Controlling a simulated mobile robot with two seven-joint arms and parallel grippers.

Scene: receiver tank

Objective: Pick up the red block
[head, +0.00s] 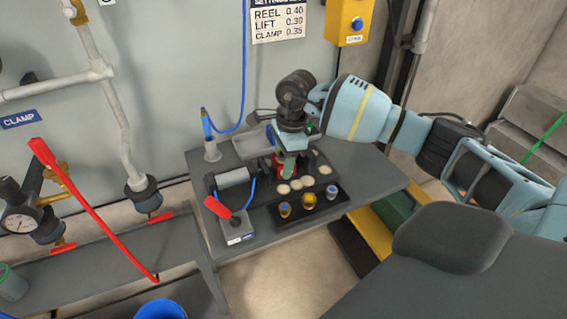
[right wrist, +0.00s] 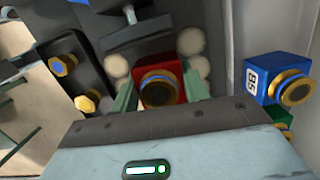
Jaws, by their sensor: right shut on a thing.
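The red block (right wrist: 182,93) has a gold round fitting with a dark centre on its face. In the right wrist view it sits between the two green fingers of my right gripper (right wrist: 160,90), which is shut on it. In the head view my right gripper (head: 287,165) points down over the grey table, and only a little of the red block (head: 276,171) shows beside the fingers. I cannot tell whether the block is clear of the surface below. My left gripper is not in view.
A blue block (right wrist: 259,76) with a white label is right of the red one in the right wrist view, with a green block (right wrist: 284,121) near it. Pale round discs (head: 296,184) surround the gripper. A black tray (head: 333,205) holds gold and blue-topped fittings. A red-handled box (head: 236,229) stands left.

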